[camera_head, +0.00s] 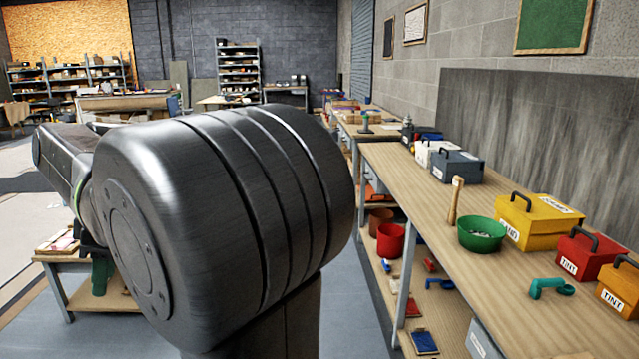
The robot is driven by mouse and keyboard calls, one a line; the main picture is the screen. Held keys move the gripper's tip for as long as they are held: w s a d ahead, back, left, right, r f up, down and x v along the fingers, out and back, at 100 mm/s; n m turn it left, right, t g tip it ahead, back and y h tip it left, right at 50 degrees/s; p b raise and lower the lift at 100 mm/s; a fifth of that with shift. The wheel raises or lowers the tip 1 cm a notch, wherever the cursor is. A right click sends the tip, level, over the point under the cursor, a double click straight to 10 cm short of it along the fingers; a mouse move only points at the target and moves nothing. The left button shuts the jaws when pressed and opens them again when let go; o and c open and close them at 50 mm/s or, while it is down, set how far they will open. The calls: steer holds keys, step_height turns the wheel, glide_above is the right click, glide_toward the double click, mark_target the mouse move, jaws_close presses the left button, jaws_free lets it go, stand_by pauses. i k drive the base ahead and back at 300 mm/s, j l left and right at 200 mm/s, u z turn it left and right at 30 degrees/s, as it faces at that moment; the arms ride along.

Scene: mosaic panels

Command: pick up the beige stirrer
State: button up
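A beige stick-like tool (456,199), which looks like the stirrer, stands nearly upright on the long wooden bench. It is just left of the green bowl (482,233), with its thicker end up. I cannot tell whether it touches the bowl. The bowl holds small pale pieces. My arm's large dark joint fills the left and middle of the head view, well left of the bench. I do not see my gripper's fingers; they are hidden or out of frame.
The wooden bench (415,175) also carries a yellow box (538,222), a red box (590,255), an orange box (620,288), a teal tool (550,287) and a grey box (458,168). A red bucket (390,240) is below.

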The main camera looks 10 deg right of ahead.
mark_target(458, 182)
steer(key=i+z, duration=0.25)
steer(key=i, duration=0.5)
steer(key=i+j+z, duration=0.2)
steer(key=i, duration=0.5)
steer(key=i+z, duration=0.2)
steer(key=z, duration=0.2)
steer(key=i+z, duration=0.15)
steer(key=z, duration=0.25)
steer(key=i+z, duration=0.2)
steer(key=z, duration=0.2)
steer(key=i+j+z, duration=0.1)
steer(key=z, duration=0.35)
steer(key=i+z, duration=0.25)
steer(key=z, duration=0.2)
steer(key=i+j+z, duration=0.1)
steer(key=z, duration=0.3)
steer(key=i+j+z, duration=0.2)
steer(key=z, duration=0.25)
steer(key=i, duration=0.1)
